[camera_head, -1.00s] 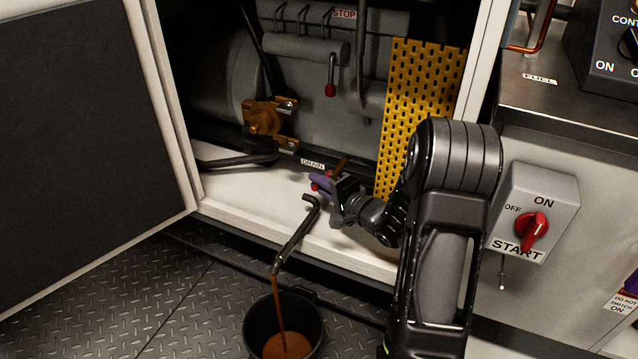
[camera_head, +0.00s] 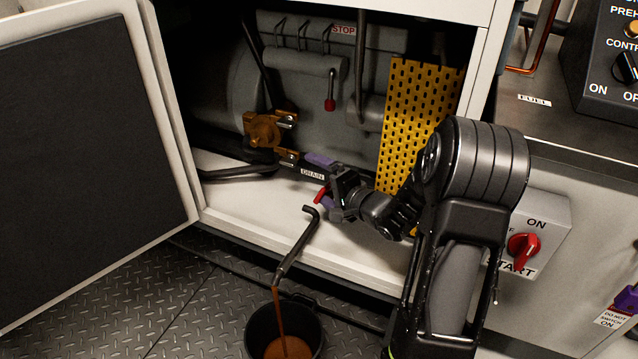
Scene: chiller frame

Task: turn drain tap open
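The red drain tap handle (camera_head: 321,194) shows in the head view below the DRAIN label (camera_head: 312,174), inside the open cabinet. My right gripper (camera_head: 316,180) is open, its purple fingers spread, one beside the label and one just right of the red handle. The handle lies between or close to the fingers; I cannot tell whether either touches it. The tap body is hidden behind the gripper. A bent dark drain pipe (camera_head: 297,247) comes out below, and brown liquid (camera_head: 280,310) runs from it into a black bucket (camera_head: 256,329). My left gripper is not in view.
The open cabinet door (camera_head: 85,150) fills the left. A yellow perforated guard (camera_head: 412,110) stands behind my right arm. A brown valve (camera_head: 262,129) and a red-tipped lever (camera_head: 330,103) sit deeper inside. A START switch box (camera_head: 548,222) is right of my arm.

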